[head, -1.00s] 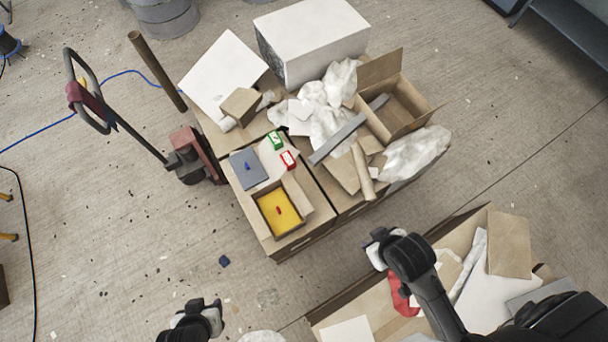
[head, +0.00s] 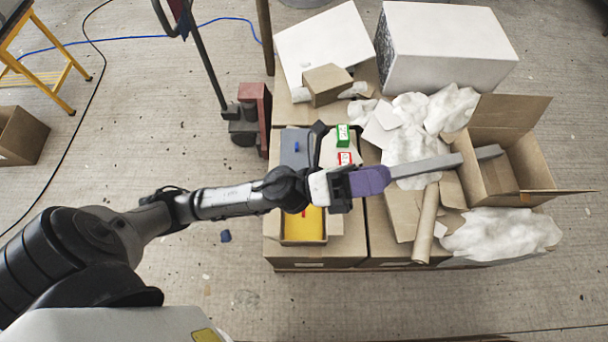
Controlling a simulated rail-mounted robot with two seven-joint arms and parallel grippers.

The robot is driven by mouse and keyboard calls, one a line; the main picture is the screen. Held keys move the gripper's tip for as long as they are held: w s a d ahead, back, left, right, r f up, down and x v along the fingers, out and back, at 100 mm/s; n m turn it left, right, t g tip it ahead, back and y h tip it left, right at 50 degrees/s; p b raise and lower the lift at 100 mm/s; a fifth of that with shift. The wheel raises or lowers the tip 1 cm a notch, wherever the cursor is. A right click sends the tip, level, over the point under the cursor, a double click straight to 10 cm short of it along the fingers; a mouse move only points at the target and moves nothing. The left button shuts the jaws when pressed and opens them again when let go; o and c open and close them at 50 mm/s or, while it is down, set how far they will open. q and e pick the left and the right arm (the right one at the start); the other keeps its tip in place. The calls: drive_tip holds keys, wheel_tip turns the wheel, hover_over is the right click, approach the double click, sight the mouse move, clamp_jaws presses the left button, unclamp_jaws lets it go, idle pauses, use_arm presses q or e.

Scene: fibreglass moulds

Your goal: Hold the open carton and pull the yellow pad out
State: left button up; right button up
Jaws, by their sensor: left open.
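The small open carton (head: 283,241) stands on the near left box top of the stack. The yellow pad (head: 300,224) lies inside it, with a small red mark on top. My left gripper (head: 346,188) is open and reaches in from the left, above the carton's far side. It and its arm hide the far part of the carton and pad. A purple piece shows at the gripper's right end; I cannot tell if it belongs to the gripper. I cannot tell if the gripper touches the carton. My right gripper is out of view.
A grey pad (head: 294,147) and small green (head: 342,136) and red-edged (head: 345,158) items lie behind the arm. A larger open carton (head: 535,165), cardboard tube (head: 426,222) and crumpled white sheets are to the right.

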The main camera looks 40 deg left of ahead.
use_arm(q)
drive_tip(key=s+d+f+m+g+h+b, duration=0.1)
drive_tip(key=s+d+f+m+g+b, duration=0.15)
drive_tip(key=f+m+g, duration=0.3)
drive_tip(key=s+d+f+m+g+h+b, duration=0.1)
drive_tip(key=f+m+g+h+b, duration=0.15)
drive_tip(key=f+m+g, duration=0.35)
drive_tip(key=m+g+y+b, duration=0.4)
drive_tip(key=m+y+b, duration=1.3)
drive_tip(key=y+b, duration=0.6)
hover_over(304, 211)
wheel_tip(304, 211, down, 33)
drive_tip(key=h, duration=0.1)
drive_tip(key=shift+t, duration=0.25)
wheel_tip(304, 211, down, 13)
drive_tip(key=b, duration=0.6)
drive_tip(key=shift+s+r, duration=0.1)
drive_tip(key=shift+r, duration=0.1)
drive_tip(key=shift+f+b, duration=0.3)
drive_tip(key=shift+f, duration=0.3)
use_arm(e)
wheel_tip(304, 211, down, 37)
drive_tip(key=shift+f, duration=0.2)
